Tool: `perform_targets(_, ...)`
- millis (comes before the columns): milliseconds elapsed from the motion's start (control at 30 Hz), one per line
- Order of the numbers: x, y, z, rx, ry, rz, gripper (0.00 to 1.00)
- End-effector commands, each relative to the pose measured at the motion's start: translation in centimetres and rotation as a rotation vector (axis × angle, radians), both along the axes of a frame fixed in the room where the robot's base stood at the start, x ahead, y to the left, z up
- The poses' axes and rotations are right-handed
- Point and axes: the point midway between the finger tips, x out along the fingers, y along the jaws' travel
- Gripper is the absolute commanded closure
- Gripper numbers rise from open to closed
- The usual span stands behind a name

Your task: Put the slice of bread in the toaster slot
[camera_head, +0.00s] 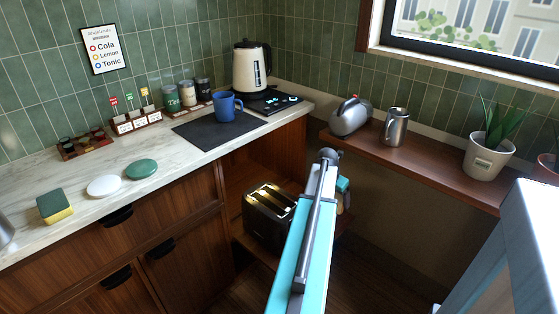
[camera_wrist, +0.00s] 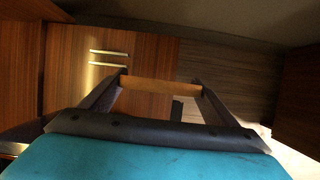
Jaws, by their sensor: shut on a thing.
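The slice of bread (camera_wrist: 160,87) shows edge-on as a brown strip between the fingers of my gripper (camera_wrist: 158,81) in the wrist view. The gripper is shut on it. In the head view, the black toaster (camera_head: 262,222) stands on a low wooden shelf in the open niche under the counter, its top slots lit yellow. My arm partly covers its right side. My gripper (camera_head: 343,186) is mostly hidden behind the arm, to the right of the toaster and apart from it in the picture. I cannot make out the toaster in the wrist view.
A higher wooden shelf (camera_head: 440,172) on the right holds a rounded grey metal thing (camera_head: 351,116), a metal jug (camera_head: 395,127) and a potted plant (camera_head: 489,145). The marble counter (camera_head: 60,175) carries a blue mug (camera_head: 226,106) and a kettle (camera_head: 251,68). Wooden panels surround the niche.

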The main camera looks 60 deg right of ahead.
Motion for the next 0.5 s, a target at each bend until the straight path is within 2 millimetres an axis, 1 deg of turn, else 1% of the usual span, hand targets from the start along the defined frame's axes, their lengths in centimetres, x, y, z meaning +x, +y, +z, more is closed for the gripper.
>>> perform_targets(33,0.3,0.3,1.4,-0.002,0.001,0.001,0.4)
perform_targets(500,3.2,2.8,7.9,-0.02,0.006,0.007,0.4)
